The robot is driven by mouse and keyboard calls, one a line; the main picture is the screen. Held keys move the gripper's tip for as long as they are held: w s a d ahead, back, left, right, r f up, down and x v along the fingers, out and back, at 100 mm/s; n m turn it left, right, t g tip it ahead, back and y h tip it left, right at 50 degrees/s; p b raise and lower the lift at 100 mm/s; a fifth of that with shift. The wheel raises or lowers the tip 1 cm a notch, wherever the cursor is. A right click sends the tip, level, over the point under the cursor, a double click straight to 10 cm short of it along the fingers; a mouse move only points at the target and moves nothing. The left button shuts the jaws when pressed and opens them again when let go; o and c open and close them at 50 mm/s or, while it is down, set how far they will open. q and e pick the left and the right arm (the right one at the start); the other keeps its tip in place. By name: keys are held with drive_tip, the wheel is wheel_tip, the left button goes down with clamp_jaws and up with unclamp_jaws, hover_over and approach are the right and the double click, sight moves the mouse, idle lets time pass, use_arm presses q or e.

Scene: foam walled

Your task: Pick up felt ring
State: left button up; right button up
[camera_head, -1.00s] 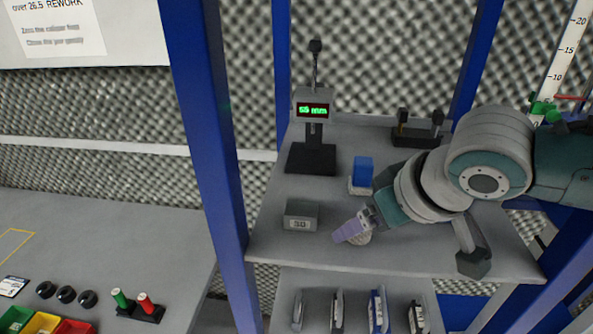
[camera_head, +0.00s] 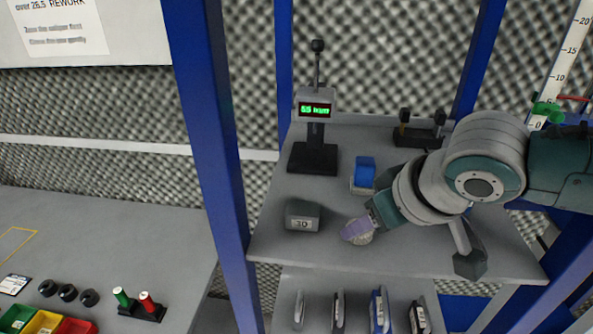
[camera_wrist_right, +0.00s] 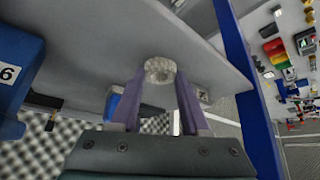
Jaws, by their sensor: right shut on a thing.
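The felt ring (camera_head: 363,239) is a pale, speckled grey round piece near the front edge of the upper grey shelf. In the right wrist view the felt ring (camera_wrist_right: 160,67) sits between the tips of the two purple fingers. My right gripper (camera_head: 357,231) is shut on it, and the fingers partly cover it in the head view. The right gripper (camera_wrist_right: 160,82) also shows in the wrist view, a finger on each side of the ring. I cannot tell whether the ring still touches the shelf. My left gripper is not in view.
A grey block marked 30 (camera_head: 302,216) stands just left of the ring. Behind are a blue block on a pale base (camera_head: 363,174), a gauge stand with a green display (camera_head: 315,130) and a dark two-post holder (camera_head: 420,133). A blue upright (camera_head: 208,150) bounds the shelf's left side.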

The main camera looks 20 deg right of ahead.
clamp_jaws()
drive_tip(key=shift+r, duration=0.1)
